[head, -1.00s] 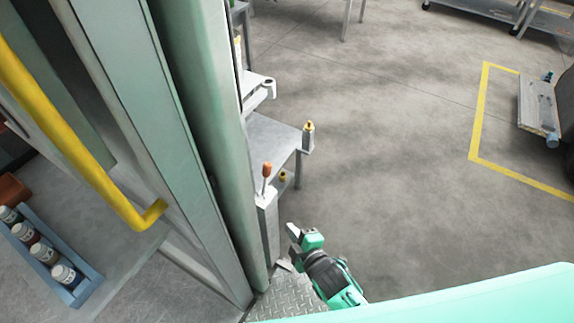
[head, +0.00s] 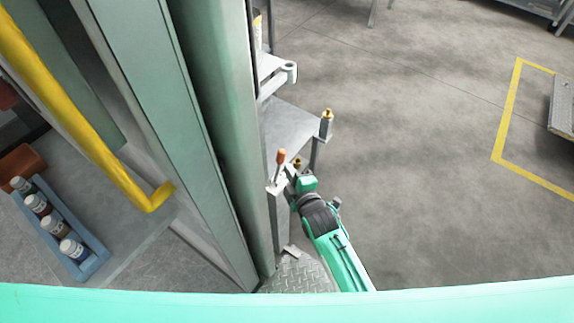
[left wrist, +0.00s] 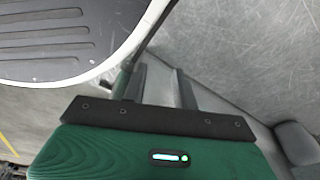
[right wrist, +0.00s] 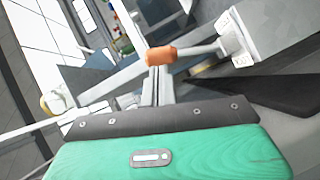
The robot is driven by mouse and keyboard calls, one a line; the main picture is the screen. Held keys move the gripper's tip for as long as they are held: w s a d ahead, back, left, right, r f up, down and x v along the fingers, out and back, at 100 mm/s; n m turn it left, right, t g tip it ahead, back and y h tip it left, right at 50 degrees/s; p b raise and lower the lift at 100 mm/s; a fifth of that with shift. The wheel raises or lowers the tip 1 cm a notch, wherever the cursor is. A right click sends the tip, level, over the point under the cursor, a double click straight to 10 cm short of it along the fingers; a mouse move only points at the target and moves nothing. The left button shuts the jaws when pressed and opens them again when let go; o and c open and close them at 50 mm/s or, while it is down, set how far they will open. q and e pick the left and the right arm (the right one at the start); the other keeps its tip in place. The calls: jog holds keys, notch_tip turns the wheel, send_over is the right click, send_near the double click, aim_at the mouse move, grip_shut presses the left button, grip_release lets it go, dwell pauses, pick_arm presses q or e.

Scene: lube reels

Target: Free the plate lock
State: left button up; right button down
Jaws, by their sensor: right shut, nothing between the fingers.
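A lever with an orange knob (head: 281,156) stands on a grey post (head: 283,222) beside the green column; I take it for the plate lock's handle. In the right wrist view the orange knob (right wrist: 160,55) lies just beyond my fingertips, on a grey rod from a pale box (right wrist: 268,28). My right gripper (head: 287,173) is shut and empty, close by the lever; I cannot tell whether it touches. Its fingers also show in the right wrist view (right wrist: 157,78). My left gripper (left wrist: 158,78) has its fingers apart with nothing seen between them, and is outside the head view.
A grey shelf (head: 291,128) with a brass-tipped post (head: 326,124) stands beyond the lever. A tread plate (head: 302,278) lies below. A yellow rail (head: 75,100) and a blue tray of bottles (head: 92,264) are at left.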

aim_at(279, 166)
pick_arm(q)
jog(key=shift+s+a+f, duration=0.1)
jog(key=shift+s+f, duration=0.1)
pick_arm(e)
jog(key=shift+x, duration=1.35)
pick_arm(q)
jog(key=shift+w+r, duration=0.1)
jog(key=s+a+f+p, duration=0.1)
jog(key=s+f+p, duration=0.1)
jog(key=s, duration=0.4)
jog(key=shift+s+a+f+p, duration=0.25)
jog(key=shift+a+p, duration=0.1)
jog(key=shift+p, duration=0.55)
pick_arm(e)
jog(key=shift+w+d+f+m+g, duration=0.25)
jog(key=shift+w+d+m+g, duration=0.4)
jog(key=shift+w+m, duration=0.25)
pick_arm(q)
jog(key=shift+r, duration=0.1)
pick_arm(e)
jog(key=shift+s, duration=0.1)
